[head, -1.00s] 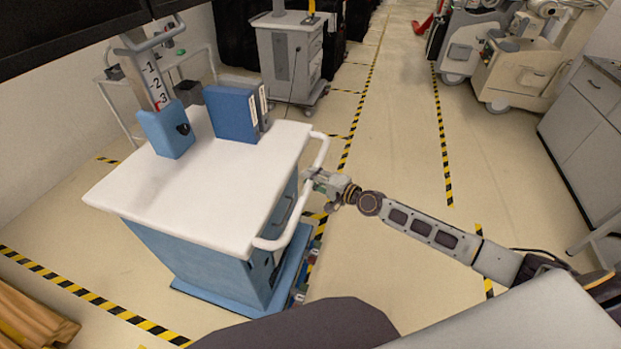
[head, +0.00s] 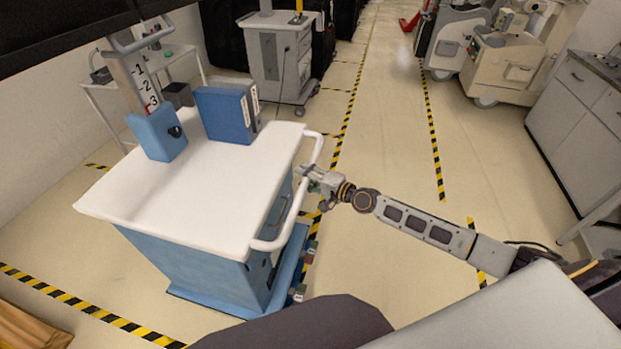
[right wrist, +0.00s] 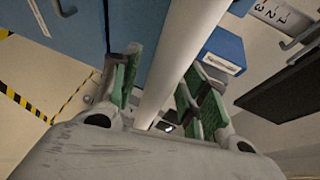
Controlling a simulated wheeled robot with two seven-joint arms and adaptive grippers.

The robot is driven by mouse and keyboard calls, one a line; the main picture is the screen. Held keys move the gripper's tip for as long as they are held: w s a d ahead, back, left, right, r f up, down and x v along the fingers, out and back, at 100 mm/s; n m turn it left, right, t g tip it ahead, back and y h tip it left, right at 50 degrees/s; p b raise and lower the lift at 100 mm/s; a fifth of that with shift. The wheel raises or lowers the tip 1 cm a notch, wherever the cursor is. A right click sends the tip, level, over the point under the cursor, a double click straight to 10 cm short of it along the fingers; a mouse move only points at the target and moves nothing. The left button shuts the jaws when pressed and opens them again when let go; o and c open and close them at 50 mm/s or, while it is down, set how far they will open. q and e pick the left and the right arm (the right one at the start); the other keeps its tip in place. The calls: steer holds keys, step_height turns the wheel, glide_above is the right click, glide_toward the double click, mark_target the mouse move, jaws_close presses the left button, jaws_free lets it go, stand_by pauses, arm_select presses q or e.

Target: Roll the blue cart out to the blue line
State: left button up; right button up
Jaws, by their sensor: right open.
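The blue cart (head: 190,265) stands on the left in the head view, with blue sides and a white top. Its white handle rail (head: 289,212) runs along the right side and also crosses the right wrist view (right wrist: 182,62). My right gripper (head: 310,177) is at the far part of this rail. In the right wrist view its green-padded fingers (right wrist: 163,88) are apart, one on each side of the rail. I cannot tell whether either pad touches it. My left gripper is not in view. No blue line shows on the floor.
A blue binder (head: 226,115) and a blue box on a numbered post (head: 157,134) are on the cart top. A grey cart (head: 277,62) stands behind. Yellow-black floor tape (head: 434,140) borders a clear aisle. Cabinets (head: 575,110) and pale machines line the right.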

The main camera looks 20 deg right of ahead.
steer(key=shift+s+d, duration=0.1)
steer(key=v, duration=1.1)
steer(key=shift+s, duration=0.25)
stand_by(0.8)
steer(key=shift+d+r, duration=0.1)
steer(key=shift+d, duration=0.05)
stand_by(0.4)
steer(key=shift+n, duration=0.3)
